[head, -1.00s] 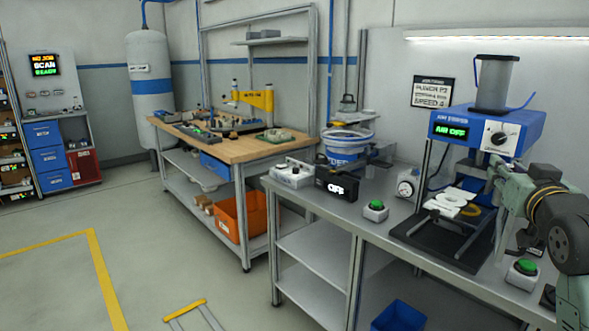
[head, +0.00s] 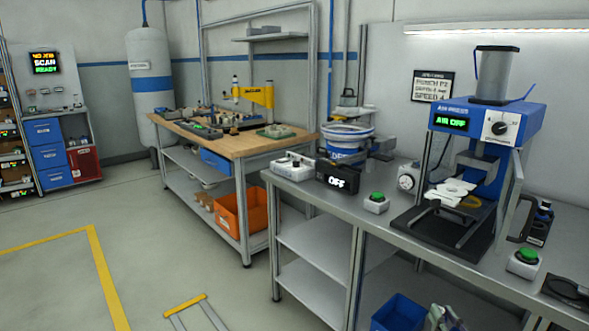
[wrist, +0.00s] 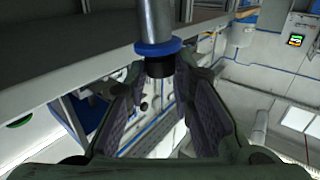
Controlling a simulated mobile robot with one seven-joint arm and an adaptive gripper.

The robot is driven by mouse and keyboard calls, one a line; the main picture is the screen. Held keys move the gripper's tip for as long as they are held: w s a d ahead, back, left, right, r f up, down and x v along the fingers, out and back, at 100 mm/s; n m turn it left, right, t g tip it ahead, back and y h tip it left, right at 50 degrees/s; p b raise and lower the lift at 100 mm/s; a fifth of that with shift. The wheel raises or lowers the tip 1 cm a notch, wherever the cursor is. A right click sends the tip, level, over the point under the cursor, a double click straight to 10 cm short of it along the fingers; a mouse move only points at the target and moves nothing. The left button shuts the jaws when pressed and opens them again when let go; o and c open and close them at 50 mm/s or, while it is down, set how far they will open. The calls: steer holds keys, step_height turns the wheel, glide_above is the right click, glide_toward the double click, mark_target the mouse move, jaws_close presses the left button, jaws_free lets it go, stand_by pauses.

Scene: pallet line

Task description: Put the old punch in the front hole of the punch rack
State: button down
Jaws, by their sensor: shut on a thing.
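In the wrist view my gripper (wrist: 162,78) is shut on the punch (wrist: 155,20), a grey metal cylinder with a blue collar and a black section. The black section lies between the fingertips, and the grey shaft runs out of the top of the picture. In the head view only a bit of my arm shows at the bottom edge, beside the blue bin; the punch is not visible there. A small dark block with items in it, which looks like the punch rack (head: 538,226), stands right of the press (head: 487,120) on the bench. Its holes are too small to make out.
The metal bench (head: 330,198) carries the press, green-button boxes (head: 376,203) (head: 523,263) and a dark tool (head: 568,290) at the right edge. A blue bin (head: 398,314) is below its front. The floor to the left is mostly clear.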

steer(key=s+a+f+y+b, duration=0.1)
steer(key=a+f, duration=0.6)
steer(key=f, duration=0.4)
steer(key=s+a+f+b, duration=0.1)
steer(key=s+a+f, duration=0.1)
steer(key=a+f, duration=0.75)
steer(key=s+a+f+h, duration=0.1)
steer(key=s+a+f, duration=0.1)
steer(key=a+f, duration=0.5)
steer(key=s+a+f+h+b, duration=0.1)
steer(key=s+a+f, duration=0.2)
steer(key=a+f, duration=0.4)
steer(key=a, duration=0.5)
steer(key=shift+s+a+f+m, duration=0.15)
steer(key=shift+s+a+m, duration=0.1)
steer(key=shift+a+m, duration=0.15)
steer(key=shift+d, duration=0.1)
